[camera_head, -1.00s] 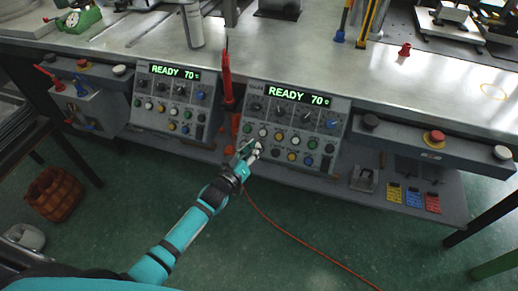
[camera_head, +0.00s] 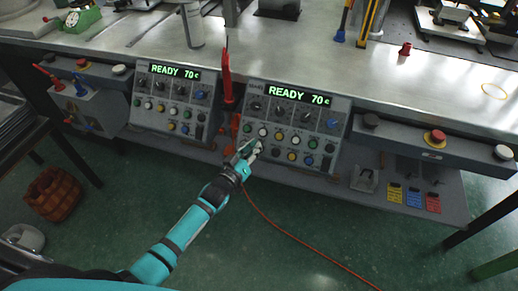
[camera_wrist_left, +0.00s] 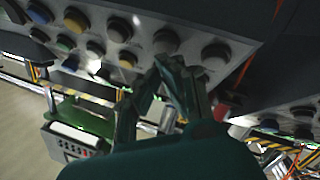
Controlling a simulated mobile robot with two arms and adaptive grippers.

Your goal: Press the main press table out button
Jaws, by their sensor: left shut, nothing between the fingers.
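The right control panel (camera_head: 342,125) has a green READY 70 display and rows of coloured buttons and knobs. My left gripper (camera_head: 254,148) is at this panel's lower left corner, shut and empty. I cannot tell whether the fingers touch a button. The button labels are too small to read, so I cannot tell which one is table out. My right gripper is not in view.
A second panel (camera_head: 138,115) with a READY display stands to the left. A red tool (camera_head: 227,80) stands between the panels. A red stop button (camera_head: 434,138) is on the right rail. A red cable (camera_head: 290,235) lies on the green floor. The steel table top (camera_head: 300,60) is above.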

